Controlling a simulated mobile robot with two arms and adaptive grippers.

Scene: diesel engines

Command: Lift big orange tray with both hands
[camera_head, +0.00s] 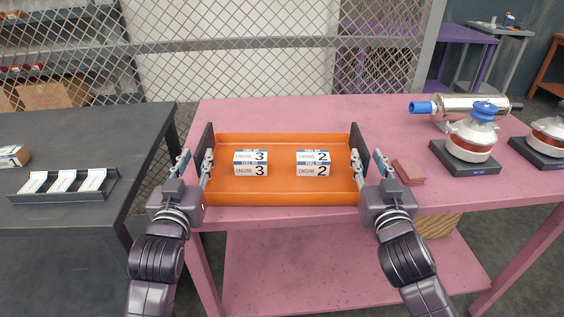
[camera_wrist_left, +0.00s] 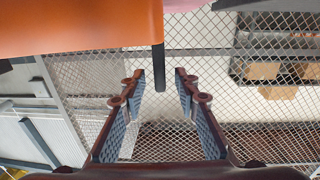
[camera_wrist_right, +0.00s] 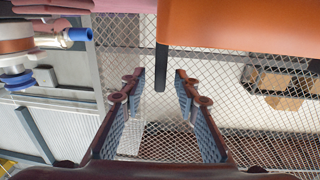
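The big orange tray (camera_head: 285,198) lies on the pink table, with a dark upright side panel at its left end (camera_head: 201,146) and another at its right end (camera_head: 360,146). Two labelled fuel boxes stand in it, one marked 3 (camera_head: 250,164) and one marked 2 (camera_head: 313,164). My left gripper (camera_head: 196,160) is open, its fingers on either side of the left panel. My right gripper (camera_head: 369,160) is open around the right panel in the same way. Both wrist views show a dark panel edge (camera_wrist_left: 158,68) (camera_wrist_right: 161,68) between spread fingers, with gaps beside it.
A dark red block (camera_head: 408,172) lies just right of my right gripper. Engine parts on black stands (camera_head: 466,157) are farther right on the pink table (camera_head: 270,112). A black table (camera_head: 85,135) on the left holds a small tray of white pieces (camera_head: 64,183).

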